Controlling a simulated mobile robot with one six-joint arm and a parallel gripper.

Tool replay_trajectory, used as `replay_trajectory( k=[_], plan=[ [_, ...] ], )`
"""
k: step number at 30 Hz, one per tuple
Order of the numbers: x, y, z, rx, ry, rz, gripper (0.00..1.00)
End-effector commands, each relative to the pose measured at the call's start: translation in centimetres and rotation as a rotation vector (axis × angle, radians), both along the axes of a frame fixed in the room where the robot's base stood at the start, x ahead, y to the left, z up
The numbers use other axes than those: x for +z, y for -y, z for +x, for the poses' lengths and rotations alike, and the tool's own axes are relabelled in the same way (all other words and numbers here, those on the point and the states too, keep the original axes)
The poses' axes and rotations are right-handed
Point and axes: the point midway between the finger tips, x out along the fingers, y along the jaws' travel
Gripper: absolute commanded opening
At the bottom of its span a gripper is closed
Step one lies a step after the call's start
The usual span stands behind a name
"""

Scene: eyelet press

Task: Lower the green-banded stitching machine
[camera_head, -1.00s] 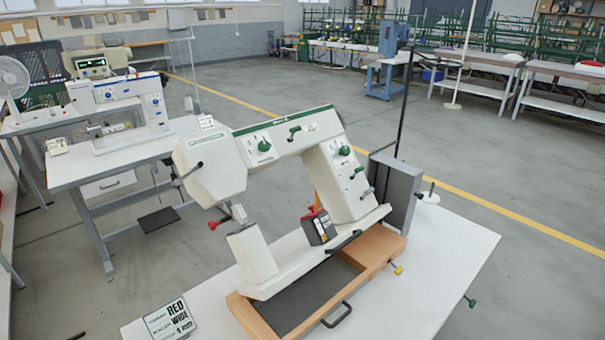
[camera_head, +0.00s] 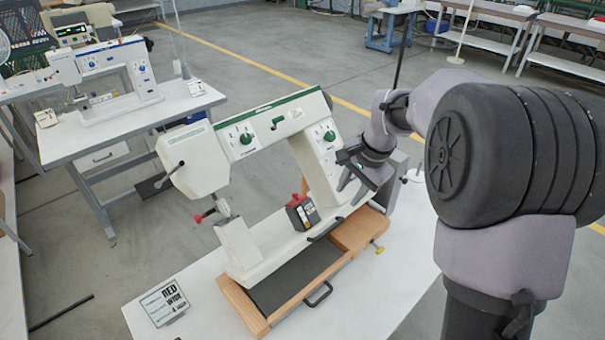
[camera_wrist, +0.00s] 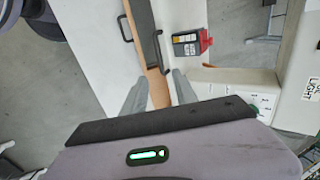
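The green-banded stitching machine (camera_head: 262,133) is white with green dials. It stands tilted up out of its wooden base (camera_head: 240,305), whose dark well shows beneath the raised bed. A dark handle (camera_head: 326,230) sits on the bed's near edge; it also shows in the wrist view (camera_wrist: 161,52). My gripper (camera_head: 352,187) is by the machine's right-hand pillar, above the right end of the bed. In the wrist view its two fingers (camera_wrist: 158,88) are apart, with a strip of wooden base seen between them and nothing gripped. Whether they touch the machine cannot be told.
A black box with a red top (camera_head: 302,212) is at the bed. A label card (camera_head: 165,302) stands on the white table (camera_head: 205,322) at the left. A blue-dialled machine (camera_head: 112,75) stands on another table behind.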

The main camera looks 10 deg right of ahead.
Motion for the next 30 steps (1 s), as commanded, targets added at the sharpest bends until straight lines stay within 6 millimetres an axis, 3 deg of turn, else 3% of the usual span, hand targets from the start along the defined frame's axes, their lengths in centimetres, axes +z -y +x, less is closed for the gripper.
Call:
replay_trajectory(
  k=[5,12,18,24,30],
  plan=[
    [-3.5,-0.4,0.8,-0.003,-0.006,0.002,0.34],
    [-10.7,-1.7,2.4,-0.001,-0.007,0.002,0.34],
    [-15.2,-2.5,3.4,-0.002,-0.005,0.001,0.34],
    [-16.9,-2.8,3.9,-0.002,-0.003,0.001,0.34],
    [-17.0,-2.8,4.0,-0.002,-0.003,0.000,0.34]
  ],
)
